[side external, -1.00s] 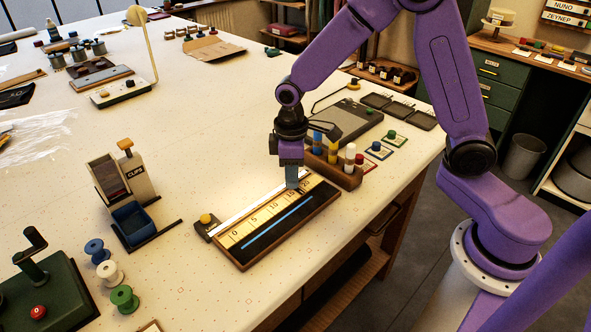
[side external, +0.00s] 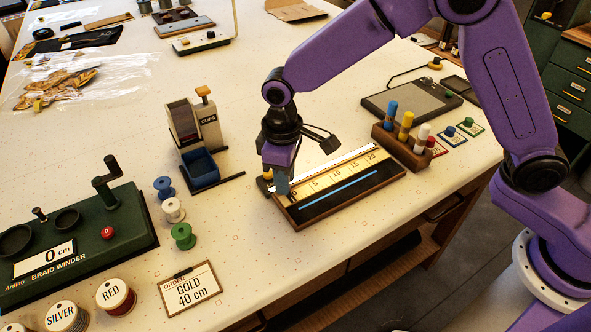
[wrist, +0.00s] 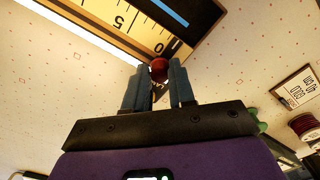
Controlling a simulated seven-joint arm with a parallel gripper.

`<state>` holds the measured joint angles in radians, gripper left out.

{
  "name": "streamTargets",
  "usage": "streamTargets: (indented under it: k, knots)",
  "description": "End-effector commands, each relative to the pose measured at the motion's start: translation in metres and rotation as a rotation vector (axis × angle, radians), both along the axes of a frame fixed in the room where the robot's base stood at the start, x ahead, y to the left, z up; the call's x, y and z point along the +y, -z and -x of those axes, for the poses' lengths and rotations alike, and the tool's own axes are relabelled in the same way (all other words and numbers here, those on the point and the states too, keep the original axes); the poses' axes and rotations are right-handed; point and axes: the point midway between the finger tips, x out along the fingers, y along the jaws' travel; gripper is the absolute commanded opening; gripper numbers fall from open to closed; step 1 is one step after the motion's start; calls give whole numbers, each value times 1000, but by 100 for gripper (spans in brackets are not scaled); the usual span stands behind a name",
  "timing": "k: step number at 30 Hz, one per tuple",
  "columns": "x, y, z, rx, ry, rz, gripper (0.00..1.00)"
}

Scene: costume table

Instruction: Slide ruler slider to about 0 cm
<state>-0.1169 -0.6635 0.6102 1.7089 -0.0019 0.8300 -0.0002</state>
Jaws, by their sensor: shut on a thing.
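The ruler (side external: 351,188) is a dark wooden board with a cream scale marked from 0 to 20 and a blue stripe. Its 0 end is at the left in the side view. My gripper (side external: 283,188) is down at that end. In the wrist view the fingers (wrist: 159,84) are shut on the red slider knob (wrist: 159,68), which sits close beside the 0 mark (wrist: 159,47). The knob is hidden behind the fingers in the side view, so its exact reading is hard to tell.
A rack of colored tubes (side external: 404,146) stands at the ruler's right end. The clips dispenser (side external: 198,145), thread spools (side external: 174,211) and braid winder (side external: 85,240) are to the left. An order card (side external: 191,289) lies in front. Bare cloth surrounds the ruler's left end.

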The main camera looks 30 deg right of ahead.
Motion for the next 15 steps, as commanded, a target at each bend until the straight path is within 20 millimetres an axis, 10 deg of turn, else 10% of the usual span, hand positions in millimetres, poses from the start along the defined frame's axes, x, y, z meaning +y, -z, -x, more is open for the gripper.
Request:
streamTargets:
  k: [9, 10, 12, 15]
  knots:
    - [8, -1, 0, -8, -6, -14, 0]
    - [8, -1, 0, -8, -6, -14, 31]
    - [8, -1, 0, -8, -7, -14, 50]
    - [6, -1, 0, -7, -6, -11, 50]
